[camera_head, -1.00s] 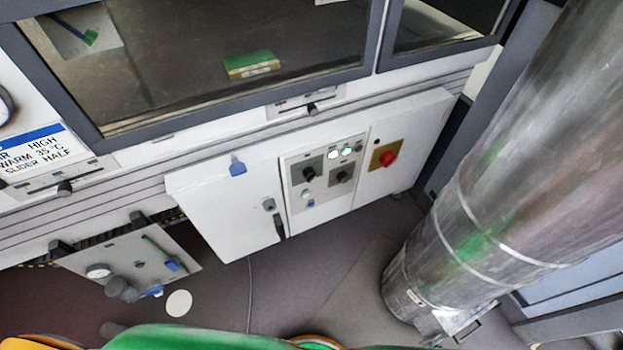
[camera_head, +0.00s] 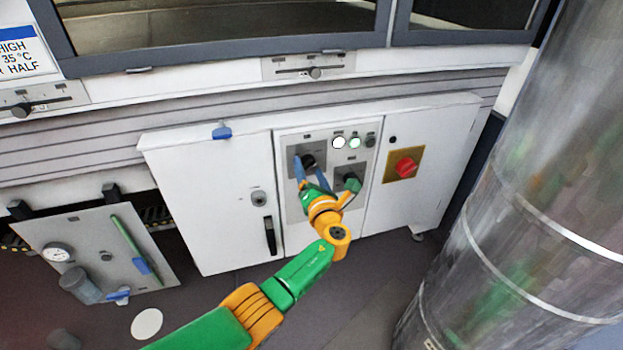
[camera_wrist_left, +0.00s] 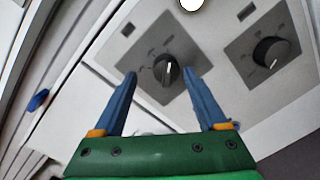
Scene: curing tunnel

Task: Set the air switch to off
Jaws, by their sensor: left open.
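A black rotary switch (camera_head: 308,161) sits on a grey plate at the upper left of the control panel; its label is too small to read, so I cannot tell whether it is the air switch. It also shows in the left wrist view (camera_wrist_left: 167,69), with a pale mark running roughly up and down in the picture. My left gripper (camera_head: 311,173) is open in front of it. In the left wrist view its blue fingertips (camera_wrist_left: 163,75) stand on either side of the knob; contact is not clear. A second black knob (camera_head: 350,182) is at the right. My right gripper is out of view.
Lit lamps (camera_head: 346,142) sit above the second knob. A red switch on a yellow plate (camera_head: 403,166) is to the right. The white cabinet door (camera_head: 215,200) has a black handle. A large metal duct (camera_head: 520,190) stands at the right.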

